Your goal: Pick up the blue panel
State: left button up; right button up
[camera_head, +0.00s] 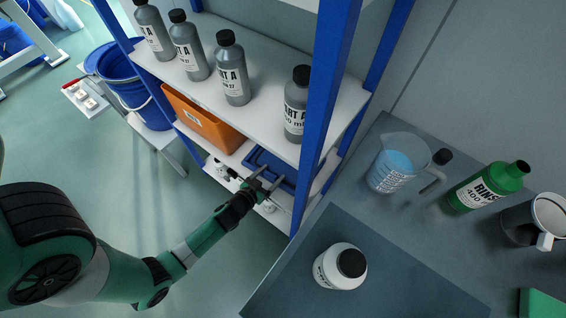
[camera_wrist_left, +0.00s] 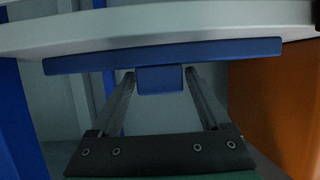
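The blue panel (camera_head: 272,165) lies on the lower shelf of the rack, to the right of the orange bin, partly hidden by the upper shelf and my gripper. In the left wrist view it is a long flat blue strip (camera_wrist_left: 90,61) with a short tab (camera_wrist_left: 160,80) at its middle. My left gripper (camera_head: 269,180) is at the panel's near edge. In the wrist view its two fingers (camera_wrist_left: 160,85) stand apart on either side of the tab, with a narrow gap seeming to show at each side. My right gripper is in neither view.
An orange bin (camera_head: 203,119) stands beside the panel; grey bottles (camera_head: 232,75) stand on the shelf above. A blue rack post (camera_head: 322,110) rises right of my gripper. The bench at right holds a beaker (camera_head: 392,170), a green bottle (camera_head: 478,190) and a white jar (camera_head: 335,270).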

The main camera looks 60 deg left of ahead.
pick_arm(q)
grip_shut()
jog(key=shift+r, duration=0.1)
notch_tip(320, 180, up, 10)
jog(key=p, duration=0.8)
jog(key=shift+p, duration=0.35)
